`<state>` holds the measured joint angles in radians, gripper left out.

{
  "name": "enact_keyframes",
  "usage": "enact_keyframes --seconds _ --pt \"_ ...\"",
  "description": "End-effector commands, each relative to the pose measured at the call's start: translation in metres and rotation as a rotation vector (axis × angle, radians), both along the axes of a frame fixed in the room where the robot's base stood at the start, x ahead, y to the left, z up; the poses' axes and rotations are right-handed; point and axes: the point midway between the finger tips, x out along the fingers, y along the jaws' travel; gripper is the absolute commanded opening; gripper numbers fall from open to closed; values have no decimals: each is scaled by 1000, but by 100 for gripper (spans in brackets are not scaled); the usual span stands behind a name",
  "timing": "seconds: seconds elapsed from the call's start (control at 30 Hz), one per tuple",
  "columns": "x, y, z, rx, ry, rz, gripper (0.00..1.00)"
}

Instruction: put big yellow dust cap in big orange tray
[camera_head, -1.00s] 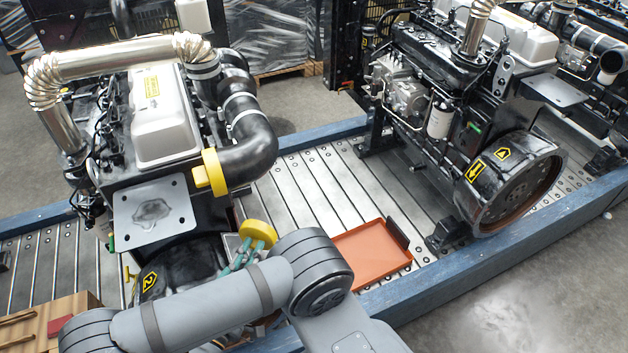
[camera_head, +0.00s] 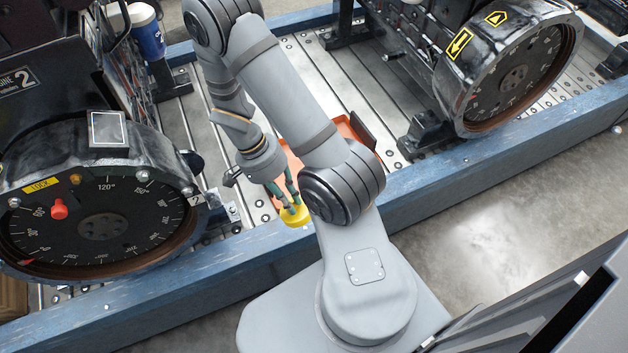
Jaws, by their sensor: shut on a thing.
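The big yellow dust cap (camera_head: 295,215) hangs below my gripper (camera_head: 288,200), whose greenish fingers are shut on it. In the picture it lies over the blue rail edge, just in front of the near left part of the orange tray. The big orange tray (camera_head: 292,163) is on the slatted metal platform behind my arm. My arm hides much of the tray; its left part and its far right edge by a dark block show. I cannot tell the cap's exact height above the rail.
A black engine with a dial-marked flywheel (camera_head: 100,225) stands at the left. Another engine's flywheel (camera_head: 510,75) stands at the right. A blue rail (camera_head: 440,180) edges the platform. A dark block (camera_head: 362,130) is at the tray's right side.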

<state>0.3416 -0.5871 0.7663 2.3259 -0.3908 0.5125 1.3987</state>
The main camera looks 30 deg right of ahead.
Motion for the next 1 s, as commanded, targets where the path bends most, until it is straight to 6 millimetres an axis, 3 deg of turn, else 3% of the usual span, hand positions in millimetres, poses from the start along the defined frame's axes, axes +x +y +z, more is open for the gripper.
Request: enact_keyframes --seconds 0.03,0.2,0.43,0.57,1.0 --pt "17 -5 -41 36 -70 -110 0" --pt "73 -35 -83 92 -257 -400 0" --pt "112 -77 -97 93 -374 -602 0" --pt "126 -89 -103 90 -388 -632 0" --pt "210 -123 -158 90 -387 -631 0"
